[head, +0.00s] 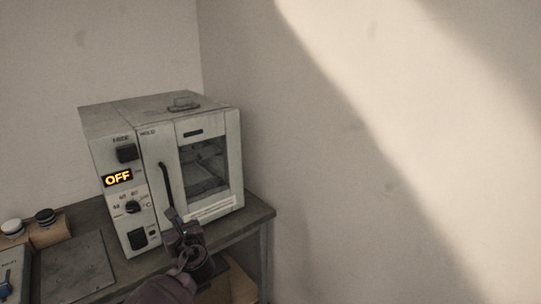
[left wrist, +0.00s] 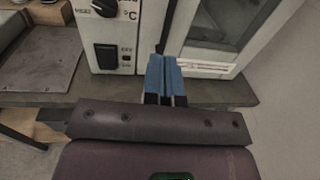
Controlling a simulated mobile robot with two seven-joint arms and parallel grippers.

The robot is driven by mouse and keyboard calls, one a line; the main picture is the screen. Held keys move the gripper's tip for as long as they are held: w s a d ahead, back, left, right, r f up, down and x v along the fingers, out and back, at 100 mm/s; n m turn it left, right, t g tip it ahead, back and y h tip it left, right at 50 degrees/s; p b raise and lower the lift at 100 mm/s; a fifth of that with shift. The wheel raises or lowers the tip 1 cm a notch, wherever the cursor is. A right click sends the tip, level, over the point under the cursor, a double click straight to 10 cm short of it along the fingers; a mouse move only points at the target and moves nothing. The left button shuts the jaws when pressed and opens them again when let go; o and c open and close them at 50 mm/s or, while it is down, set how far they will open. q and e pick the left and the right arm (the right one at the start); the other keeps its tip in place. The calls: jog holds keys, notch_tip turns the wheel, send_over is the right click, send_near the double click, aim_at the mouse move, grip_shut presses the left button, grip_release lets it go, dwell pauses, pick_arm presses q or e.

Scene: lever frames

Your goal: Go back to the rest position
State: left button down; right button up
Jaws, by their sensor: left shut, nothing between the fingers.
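My left gripper (head: 173,216) reaches up from the bottom of the head view, in front of the white oven (head: 150,180). Its fingers are together and empty, near the lower end of the black door handle (head: 166,185). In the left wrist view the blue fingertips (left wrist: 162,75) are side by side, before the oven front (left wrist: 135,40). I cannot tell whether they touch the oven. The oven door with its window (head: 205,165) looks closed, and the display (head: 117,178) reads OFF. My right gripper is not in view.
The oven stands on a grey bench (head: 258,212) against the wall corner. A grey plate (head: 75,268), a wooden block (head: 50,235) with dark and white knobs, and a panel with a blue switch lie at the left. The right side is bare wall.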

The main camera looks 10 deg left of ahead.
pick_arm(q)
jog(key=s+d+f+n+t+h, duration=0.2)
jog(key=s+d+f+n+h, duration=0.15)
jog(key=d+n+h, duration=0.95)
jog(key=s+a+f+n+g, duration=0.1)
jog(key=s+f+n, duration=0.3)
jog(key=s, duration=0.5)
jog(key=s+a+f+n+g, duration=0.1)
jog(key=s+a+f+n, duration=0.1)
jog(key=s+f+n, duration=0.2)
jog(key=s+a+f+n+g+y, duration=0.1)
jog(key=s+f+n, duration=0.4)
jog(key=s, duration=0.9)
notch_tip(320, 180, down, 3)
jog(key=shift+s+a+f, duration=0.15)
jog(key=shift+a, duration=0.25)
